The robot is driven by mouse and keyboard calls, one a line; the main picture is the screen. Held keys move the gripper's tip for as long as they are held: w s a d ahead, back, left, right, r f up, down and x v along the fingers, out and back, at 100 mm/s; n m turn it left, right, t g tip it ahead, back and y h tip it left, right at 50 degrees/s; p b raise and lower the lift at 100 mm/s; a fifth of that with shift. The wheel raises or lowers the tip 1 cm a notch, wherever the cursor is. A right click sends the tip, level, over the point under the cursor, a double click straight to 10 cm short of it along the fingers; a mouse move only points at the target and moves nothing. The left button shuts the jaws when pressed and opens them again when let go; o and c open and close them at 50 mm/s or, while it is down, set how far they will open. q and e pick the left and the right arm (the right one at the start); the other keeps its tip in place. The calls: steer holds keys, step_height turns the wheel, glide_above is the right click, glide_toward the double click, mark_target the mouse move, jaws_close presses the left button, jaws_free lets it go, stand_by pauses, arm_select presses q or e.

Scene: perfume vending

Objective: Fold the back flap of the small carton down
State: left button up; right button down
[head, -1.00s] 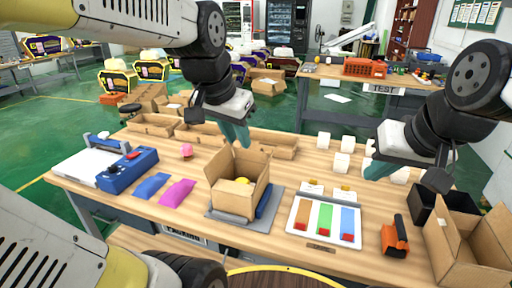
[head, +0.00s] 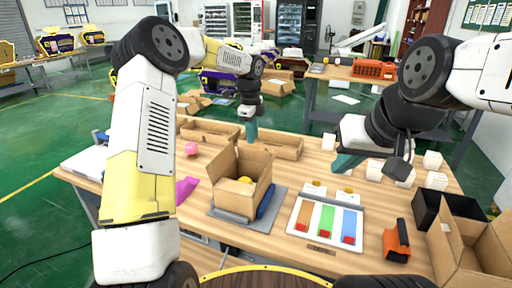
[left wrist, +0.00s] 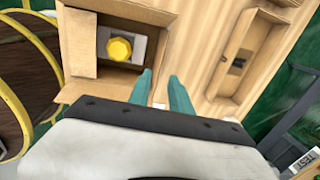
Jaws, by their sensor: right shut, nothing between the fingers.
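The small carton (head: 226,195) stands open on a grey board (head: 279,190) with its flaps raised. A yellow-topped item (head: 244,180) sits inside; it also shows in the left wrist view (left wrist: 119,49). The back flap (head: 252,158) stands up at the carton's far side and shows at the near edge of the opening in the left wrist view (left wrist: 105,86). My left gripper (head: 251,138) is just behind this flap, its fingers a little apart with nothing between them; contact with the flap is unclear. My right gripper (head: 347,163) is shut and empty, to the right above the table.
A tray with coloured strips (head: 327,216) lies right of the carton. An orange tool (head: 397,243), a black box (head: 437,205) and a larger open carton (head: 470,255) are further right. Open trays (head: 208,132) stand behind, with white cubes (head: 432,160) at the back right.

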mark_target(254, 150)
arm_select(q)
steer(key=f, duration=0.7)
steer(key=shift+w+d+f, duration=0.2)
steer(key=shift+w+f, duration=0.1)
steer(key=shift+w, duration=0.1)
jaws_close()
stand_by(1.0)
